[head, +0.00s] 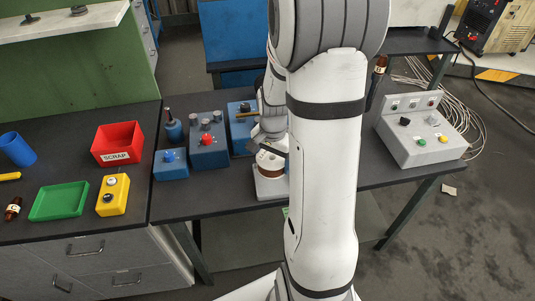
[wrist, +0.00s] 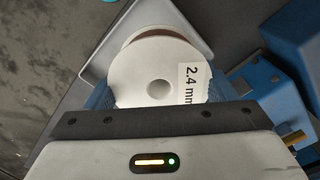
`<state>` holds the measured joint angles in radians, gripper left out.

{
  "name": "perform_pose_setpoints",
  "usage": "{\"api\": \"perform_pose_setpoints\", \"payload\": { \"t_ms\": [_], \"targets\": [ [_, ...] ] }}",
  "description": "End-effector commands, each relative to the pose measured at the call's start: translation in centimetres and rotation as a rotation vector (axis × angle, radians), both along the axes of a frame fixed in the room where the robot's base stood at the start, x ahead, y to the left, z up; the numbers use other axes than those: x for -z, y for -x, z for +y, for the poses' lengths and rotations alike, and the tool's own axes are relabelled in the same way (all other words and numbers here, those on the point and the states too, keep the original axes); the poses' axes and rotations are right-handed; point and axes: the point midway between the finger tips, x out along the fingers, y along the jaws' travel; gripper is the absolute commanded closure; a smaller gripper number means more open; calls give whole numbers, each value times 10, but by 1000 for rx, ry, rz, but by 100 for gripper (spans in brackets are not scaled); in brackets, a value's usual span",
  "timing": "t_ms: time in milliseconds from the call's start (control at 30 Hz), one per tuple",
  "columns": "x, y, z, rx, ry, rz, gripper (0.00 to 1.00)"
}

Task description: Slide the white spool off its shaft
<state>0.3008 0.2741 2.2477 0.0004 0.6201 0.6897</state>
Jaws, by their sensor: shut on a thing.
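The white spool (wrist: 140,65) fills the middle of the wrist view, its round face toward the camera. It has a "2.4 mm" label, a central hole and brown winding at its far rim. My gripper (wrist: 158,93) is shut on it, with blue finger pads at its left and right sides. In the head view the spool (head: 267,161) is on or just above a pale square base (head: 269,186), partly hidden by my arm. My gripper (head: 271,143) is over it. I cannot make out the shaft or how far the spool is along it.
Blue control boxes (head: 208,146) stand close to the left of the spool. A grey button panel (head: 418,132) is at the table's right end. A red scrap bin (head: 118,143), green tray (head: 59,200) and yellow box (head: 113,195) are on the left bench.

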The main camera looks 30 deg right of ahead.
Motion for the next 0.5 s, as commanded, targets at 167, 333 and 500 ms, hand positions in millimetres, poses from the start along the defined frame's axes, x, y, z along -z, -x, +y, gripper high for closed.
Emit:
{"api": "perform_pose_setpoints", "payload": {
  "t_ms": [167,333,500],
  "targets": [
    [4,5,-3,36,0,-1,45],
    [13,5,-4,38,0,-1,45],
    [27,5,-5,40,0,0,45]
  ]
}}
